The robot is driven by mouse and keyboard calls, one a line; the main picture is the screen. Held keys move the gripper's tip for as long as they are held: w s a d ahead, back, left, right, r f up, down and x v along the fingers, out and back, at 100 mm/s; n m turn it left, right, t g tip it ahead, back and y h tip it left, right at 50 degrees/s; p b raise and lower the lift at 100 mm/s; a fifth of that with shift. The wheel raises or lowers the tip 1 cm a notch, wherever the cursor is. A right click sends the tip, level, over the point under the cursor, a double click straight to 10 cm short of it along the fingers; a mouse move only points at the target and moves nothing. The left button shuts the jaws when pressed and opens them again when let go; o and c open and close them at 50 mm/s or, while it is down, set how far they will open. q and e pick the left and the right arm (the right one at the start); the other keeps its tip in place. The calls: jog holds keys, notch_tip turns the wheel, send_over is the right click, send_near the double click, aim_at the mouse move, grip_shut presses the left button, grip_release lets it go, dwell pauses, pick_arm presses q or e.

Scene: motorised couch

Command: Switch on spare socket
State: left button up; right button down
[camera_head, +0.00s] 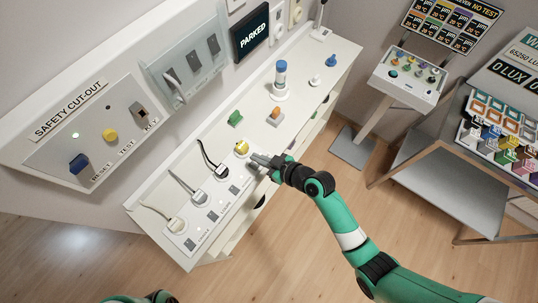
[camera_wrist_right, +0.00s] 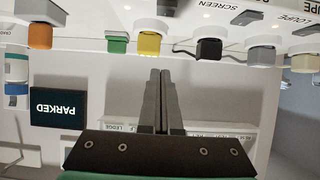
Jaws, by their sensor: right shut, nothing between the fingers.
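A white socket strip (camera_head: 207,203) lies along the front of the white bench. It carries several plugs and a row of dark rocker switches (camera_head: 234,190). A yellow plug (camera_head: 242,148) sits at its far end; it also shows in the right wrist view (camera_wrist_right: 149,43). My right gripper (camera_head: 256,158) is shut and empty, its tips just beside the yellow plug over the strip's far end. The fingers hide that end's switch and label, so I cannot tell its position or whether the tips touch it. I cannot read "spare" anywhere. My left gripper is out of view.
Dark (camera_head: 220,169) and pale plugs with cords fill the rest of the strip. A green block (camera_head: 235,118), an orange block (camera_head: 274,117) and a blue-capped bottle (camera_head: 281,78) stand behind. A safety cut-out panel (camera_head: 90,140) is at left. The floor in front is clear.

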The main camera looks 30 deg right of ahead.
jog(key=r+v, duration=0.1)
jog(key=v, duration=0.5)
jog(key=shift+w+r+p, duration=0.2)
jog(key=shift+r+p, duration=0.05)
jog(key=shift+p, duration=0.2)
jog(key=shift+a, duration=0.2)
jog(key=w+a+r+n+t, duration=0.15)
jog(key=w+r, duration=0.25)
jog(key=r, duration=0.4)
jog(key=w+r+n+t, duration=0.15)
jog(key=w+r, duration=0.25)
jog(key=r, duration=0.4)
notch_tip(320, 180, up, 23)
jog(key=t+y, duration=0.1)
jog(key=t, duration=0.4)
jog(key=s+d+r+m+t+h, duration=0.2)
jog(key=s+r+t, duration=0.3)
jog(key=r, duration=0.6)
jog(key=s+d+r+m+t+h, duration=0.1)
jog(key=s+r+m+t, duration=0.2)
jog(key=s+r, duration=0.6)
notch_tip(320, 180, up, 15)
jog(key=w+m+p, duration=0.1)
jog(key=p, duration=1.3)
jog(key=shift+w+d+h, duration=0.25)
jog(key=shift+d+h, duration=0.05)
